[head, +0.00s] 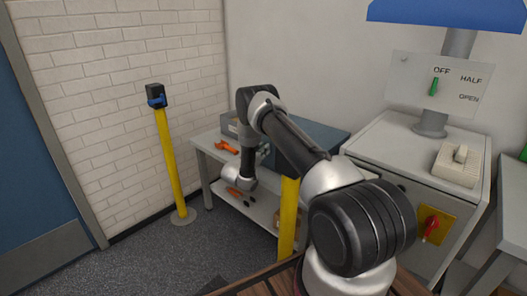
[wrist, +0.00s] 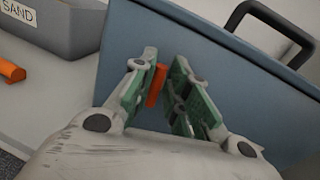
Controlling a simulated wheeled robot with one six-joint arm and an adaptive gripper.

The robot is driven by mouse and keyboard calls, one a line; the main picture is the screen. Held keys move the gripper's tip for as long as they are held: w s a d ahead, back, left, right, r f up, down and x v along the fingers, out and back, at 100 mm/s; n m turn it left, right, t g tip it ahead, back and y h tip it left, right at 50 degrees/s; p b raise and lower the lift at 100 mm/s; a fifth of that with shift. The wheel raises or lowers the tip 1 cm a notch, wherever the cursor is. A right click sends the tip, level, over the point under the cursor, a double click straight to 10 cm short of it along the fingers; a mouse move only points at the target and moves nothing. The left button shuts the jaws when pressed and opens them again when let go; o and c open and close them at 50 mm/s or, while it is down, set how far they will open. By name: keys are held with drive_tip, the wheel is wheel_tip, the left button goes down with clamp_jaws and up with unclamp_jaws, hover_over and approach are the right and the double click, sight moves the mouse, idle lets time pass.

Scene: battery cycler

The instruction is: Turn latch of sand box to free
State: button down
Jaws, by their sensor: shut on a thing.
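My gripper (wrist: 164,62) is shut on an orange latch (wrist: 157,85), with its green-padded fingers on either side. The latch stands against the front of a blue-grey box (wrist: 215,70) with a black handle. A grey bin (wrist: 80,28) labelled SAND is at the upper left of the wrist view. An orange piece (wrist: 12,70) lies in front of it. In the head view, the blue box (head: 318,134) is on the table, partly behind my arm. The fingertips and the held latch cannot be made out there.
The light table (head: 204,146) has a lower shelf (head: 262,210) with small items. A yellow post (head: 170,160) stands left, another (head: 288,215) before the table. A white cabinet (head: 385,140) with a red switch (head: 431,228) is at the right. Floor is clear at the left.

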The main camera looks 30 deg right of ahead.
drive_tip(key=shift+w+a+f+n+g, duration=0.2)
drive_tip(key=shift+n+g, duration=0.4)
drive_tip(key=shift+n, duration=1.85)
drive_tip(key=shift+w+a+f+n+g, duration=0.2)
drive_tip(key=shift+w+n+g, duration=0.3)
drive_tip(key=shift+n, duration=1.9)
drive_tip(key=shift+w+a+f+n+g, duration=0.15)
drive_tip(key=shift+n+g, duration=0.55)
drive_tip(key=shift+n, duration=1.75)
drive_tip(key=shift+s+d+f+y, duration=0.1)
drive_tip(key=shift+s+f+y, duration=0.05)
drive_tip(key=shift+y, duration=0.15)
drive_tip(key=c, duration=1.5)
unclamp_jaws()
drive_tip(key=v, duration=1.2)
